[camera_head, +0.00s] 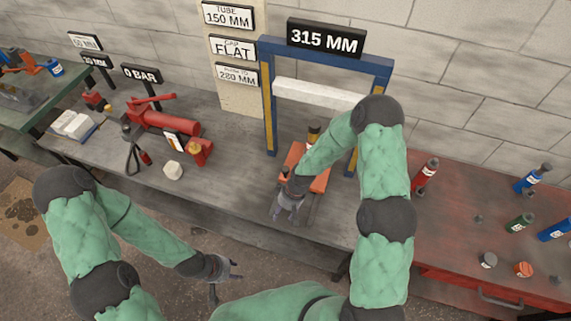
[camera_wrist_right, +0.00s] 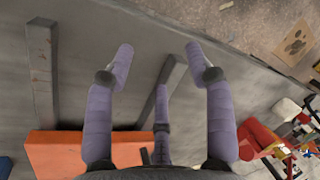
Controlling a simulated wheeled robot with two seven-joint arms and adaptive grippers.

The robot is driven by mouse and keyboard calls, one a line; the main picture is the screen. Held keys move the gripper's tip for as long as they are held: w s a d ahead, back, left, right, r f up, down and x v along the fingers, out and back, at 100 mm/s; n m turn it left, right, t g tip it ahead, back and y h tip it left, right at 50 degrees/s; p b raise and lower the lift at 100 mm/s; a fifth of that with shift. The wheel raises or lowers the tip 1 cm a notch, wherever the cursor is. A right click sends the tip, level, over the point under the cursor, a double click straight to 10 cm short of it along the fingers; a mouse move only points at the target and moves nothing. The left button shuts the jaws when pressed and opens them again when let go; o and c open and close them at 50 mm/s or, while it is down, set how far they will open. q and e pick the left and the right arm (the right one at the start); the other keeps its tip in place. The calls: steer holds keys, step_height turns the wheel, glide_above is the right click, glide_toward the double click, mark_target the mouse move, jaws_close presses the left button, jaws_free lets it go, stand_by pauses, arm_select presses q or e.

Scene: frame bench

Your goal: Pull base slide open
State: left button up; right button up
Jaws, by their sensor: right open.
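The orange base slide (camera_head: 320,182) lies on the grey bench between the posts of the blue press frame (camera_head: 268,100). My right arm and hand hide part of it. It also shows in the right wrist view (camera_wrist_right: 60,152), with a grey rail (camera_wrist_right: 42,75) on the left and another grey bar (camera_wrist_right: 168,88) behind my fingers. My right gripper (camera_head: 285,210) is open, over the bench near the front of the slide. In the right wrist view its fingers (camera_wrist_right: 160,55) are spread with nothing between them. My left gripper (camera_head: 226,280) is open and empty, low in front of the bench.
A white beam (camera_head: 315,94) crosses the frame. A red cabinet (camera_head: 460,225) with bottles and caps is at right. The bench's front strip is mostly clear.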

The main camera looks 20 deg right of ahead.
mark_target(286, 169)
steer(key=w+d+r+n+h+p, duration=0.1)
steer(key=w+d+r+n+h, duration=0.15)
steer(key=w+r, duration=0.55)
steer(key=w+d+r+n+h, duration=0.1)
steer(key=w+d+r+n, duration=0.25)
steer(key=w+r, duration=0.35)
steer(key=shift+n, duration=0.3)
steer(key=f, duration=0.6)
steer(key=f+b, duration=0.1)
steer(key=f, duration=0.3)
steer(key=shift+w+a, duration=0.15)
steer(key=shift+a, duration=0.2)
jaws_close()
